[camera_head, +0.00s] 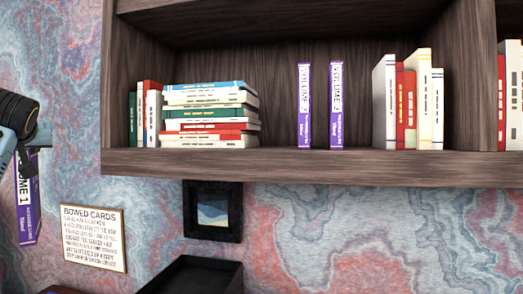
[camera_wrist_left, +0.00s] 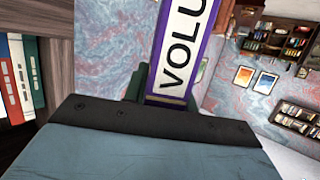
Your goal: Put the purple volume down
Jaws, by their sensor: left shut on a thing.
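The purple volume (camera_head: 27,205) with "VOLUME 1" on its spine is at the far left of the head view, slightly tilted and clear of the shelf. My left gripper (camera_head: 30,155) is shut on its upper end and holds it in the air. In the left wrist view, the purple volume (camera_wrist_left: 182,50) stands out from the gripper (camera_wrist_left: 150,95), its white label partly cut off. Two other purple volumes stand upright and apart on the shelf: one on the left (camera_head: 304,115) and one on the right (camera_head: 336,115). My right gripper is not in view.
The wooden shelf (camera_head: 300,166) holds a stack of lying books (camera_head: 210,115) on the left and upright books (camera_head: 410,105) on the right. Bare room lies on both sides of the two purple volumes. Below are a sign (camera_head: 93,238), a framed picture (camera_head: 212,211) and a black tray (camera_head: 200,277).

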